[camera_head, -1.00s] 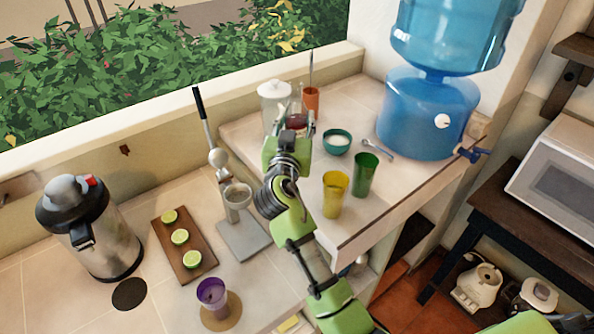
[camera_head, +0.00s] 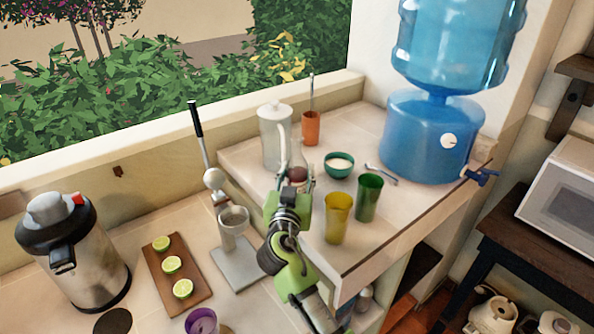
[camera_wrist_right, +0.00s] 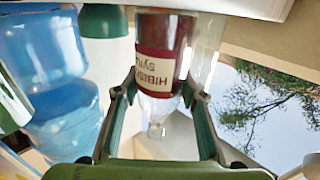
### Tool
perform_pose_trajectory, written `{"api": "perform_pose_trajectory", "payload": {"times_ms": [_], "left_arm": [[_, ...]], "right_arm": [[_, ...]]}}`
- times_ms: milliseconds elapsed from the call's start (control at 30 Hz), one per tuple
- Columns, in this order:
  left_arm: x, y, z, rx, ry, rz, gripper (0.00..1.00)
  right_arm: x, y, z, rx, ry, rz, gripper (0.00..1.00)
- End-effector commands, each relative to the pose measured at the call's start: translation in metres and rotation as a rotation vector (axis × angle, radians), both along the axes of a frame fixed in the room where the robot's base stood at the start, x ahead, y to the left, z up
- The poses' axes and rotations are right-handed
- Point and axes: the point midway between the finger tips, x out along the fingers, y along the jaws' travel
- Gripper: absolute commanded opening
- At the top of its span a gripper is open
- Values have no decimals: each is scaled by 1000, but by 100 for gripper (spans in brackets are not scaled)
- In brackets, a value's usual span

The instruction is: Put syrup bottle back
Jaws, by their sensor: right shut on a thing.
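The syrup bottle (camera_head: 299,153), with clear glass neck and dark red contents, is at the raised counter beside the glass pitcher. In the right wrist view the bottle (camera_wrist_right: 166,40) appears upside down, with a red and cream hibiscus label. My right gripper (camera_head: 297,182) is shut on the bottle; in the wrist view its fingers (camera_wrist_right: 162,98) flank the bottle. The bottle's base is hidden in the head view, so I cannot tell whether it touches the counter. My left gripper is not in view.
The glass pitcher (camera_head: 273,140) stands close behind the bottle. An orange cup (camera_head: 311,128), teal bowl (camera_head: 339,165), yellow cup (camera_head: 338,218) and green cup (camera_head: 369,198) stand nearby. A blue water dispenser (camera_head: 425,140) is at right. A lever press (camera_head: 233,225) stands lower left.

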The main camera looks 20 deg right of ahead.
Motion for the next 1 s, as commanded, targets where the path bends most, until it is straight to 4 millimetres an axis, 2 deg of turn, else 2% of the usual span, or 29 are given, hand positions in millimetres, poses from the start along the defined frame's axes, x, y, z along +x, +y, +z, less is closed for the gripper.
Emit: {"api": "perform_pose_trajectory", "payload": {"times_ms": [333,367,400,767,933,1000], "left_arm": [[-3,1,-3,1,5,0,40],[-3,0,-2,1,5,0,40],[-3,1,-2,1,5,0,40],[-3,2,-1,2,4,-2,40],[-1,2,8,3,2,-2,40],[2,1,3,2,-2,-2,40]], "right_arm": [[0,0,0,-1,-4,1,3],[0,0,-1,0,0,0,46],[0,0,-1,0,0,0,55],[0,0,0,-1,0,0,55],[0,0,-1,-5,2,0,55],[2,-2,-5,-2,0,1,55]]}}
